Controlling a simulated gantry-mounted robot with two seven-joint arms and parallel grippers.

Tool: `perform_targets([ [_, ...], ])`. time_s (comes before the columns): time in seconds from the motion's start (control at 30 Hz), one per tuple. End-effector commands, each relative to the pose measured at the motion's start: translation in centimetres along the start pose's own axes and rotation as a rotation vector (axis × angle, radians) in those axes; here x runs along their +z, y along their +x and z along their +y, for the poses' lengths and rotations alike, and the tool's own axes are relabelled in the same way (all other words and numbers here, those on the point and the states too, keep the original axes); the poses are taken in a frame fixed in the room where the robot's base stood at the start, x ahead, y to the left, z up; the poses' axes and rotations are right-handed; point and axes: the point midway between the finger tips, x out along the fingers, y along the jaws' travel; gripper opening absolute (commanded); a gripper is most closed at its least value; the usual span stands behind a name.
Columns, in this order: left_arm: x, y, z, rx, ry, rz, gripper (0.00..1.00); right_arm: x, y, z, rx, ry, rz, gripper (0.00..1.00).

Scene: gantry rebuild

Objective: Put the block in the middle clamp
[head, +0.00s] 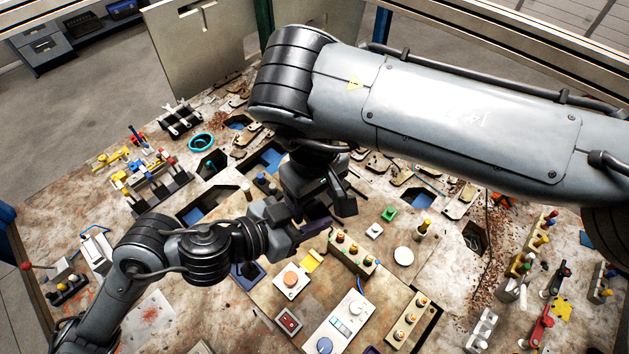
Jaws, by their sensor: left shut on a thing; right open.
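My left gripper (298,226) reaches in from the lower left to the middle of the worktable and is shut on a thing. A dark purple piece (314,226) shows at its fingers; it may be the block, but most of it is hidden. My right gripper (338,203) hangs from the large grey arm, just above and right of the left gripper, and is open. The two grippers are very close; I cannot tell whether they touch. I cannot make out which fixture is the middle clamp.
The worn worktable (225,300) is crowded with fixtures and cut-outs. A teal ring (201,142) lies at the upper left. My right arm hides much of the back.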

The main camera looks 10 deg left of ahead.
Motion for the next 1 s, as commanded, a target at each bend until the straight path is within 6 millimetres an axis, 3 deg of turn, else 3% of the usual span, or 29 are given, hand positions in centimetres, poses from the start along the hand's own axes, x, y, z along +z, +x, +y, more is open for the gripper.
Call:
perform_targets([
  [0.1,-0.1,0.0,0.0,0.000,0.000,0.003,0.00,0.0,1.9,0.0,-0.001,-0.001,-0.002,0.72],
  [0.33,-0.1,0.0,0.0,0.000,0.000,0.003,0.00,0.0,4.2,0.0,-0.001,-0.001,0.000,0.72],
  [0.8,-0.1,0.0,0.0,0.000,0.000,0.003,0.00,0.0,4.9,0.0,-0.001,-0.001,0.000,0.72],
  [1.0,-0.1,0.0,0.0,0.000,0.000,0.003,0.00,0.0,4.9,0.0,-0.002,-0.001,0.000,0.42],
])
